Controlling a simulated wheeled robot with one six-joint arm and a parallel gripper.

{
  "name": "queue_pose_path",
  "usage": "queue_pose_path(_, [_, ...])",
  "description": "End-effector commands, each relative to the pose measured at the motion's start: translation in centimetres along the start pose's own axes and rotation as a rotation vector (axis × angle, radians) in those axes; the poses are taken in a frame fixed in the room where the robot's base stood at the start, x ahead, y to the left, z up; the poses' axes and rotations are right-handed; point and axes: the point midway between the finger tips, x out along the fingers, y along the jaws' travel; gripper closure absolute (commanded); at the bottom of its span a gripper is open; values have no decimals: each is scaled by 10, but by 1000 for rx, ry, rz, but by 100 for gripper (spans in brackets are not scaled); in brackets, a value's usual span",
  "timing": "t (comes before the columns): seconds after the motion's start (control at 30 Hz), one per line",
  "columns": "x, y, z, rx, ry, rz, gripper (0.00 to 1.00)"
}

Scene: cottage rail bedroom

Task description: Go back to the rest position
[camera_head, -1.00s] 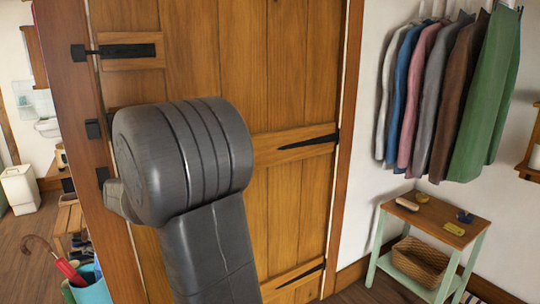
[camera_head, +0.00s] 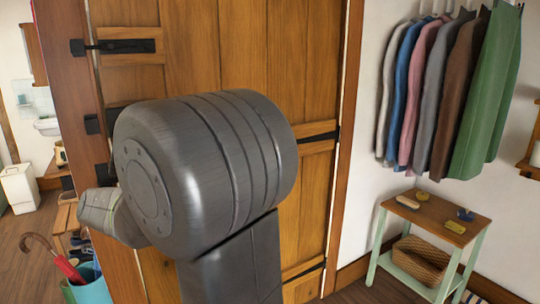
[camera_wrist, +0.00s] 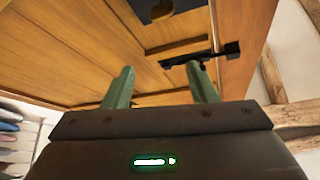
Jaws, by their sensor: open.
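My gripper (camera_wrist: 161,88) shows in the wrist view with its two green fingers apart and nothing between them. Behind the fingers is the wooden plank door (camera_wrist: 85,50) with a black latch (camera_wrist: 200,58). In the head view my grey arm rises in front of the same door (camera_head: 305,70) and hides much of its left and lower middle. My gripper's fingers do not show in the head view. The door stands in its frame, with a black latch bar (camera_head: 125,46) at its upper left.
Right of the door, several clothes (camera_head: 435,95) hang above a small green-legged table (camera_head: 430,215) with small items on top and a basket (camera_head: 420,258) below. At lower left stands a blue bucket (camera_head: 92,288) with an umbrella (camera_head: 68,268). Wooden beams (camera_wrist: 290,112) show in the wrist view.

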Motion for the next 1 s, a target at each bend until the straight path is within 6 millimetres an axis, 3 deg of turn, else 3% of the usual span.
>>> queue_pose_path(0.5, [18,-23,-10,392,119,248,48])
queue_pose_path(1.0, [13,-55,1,751,184,511,48])
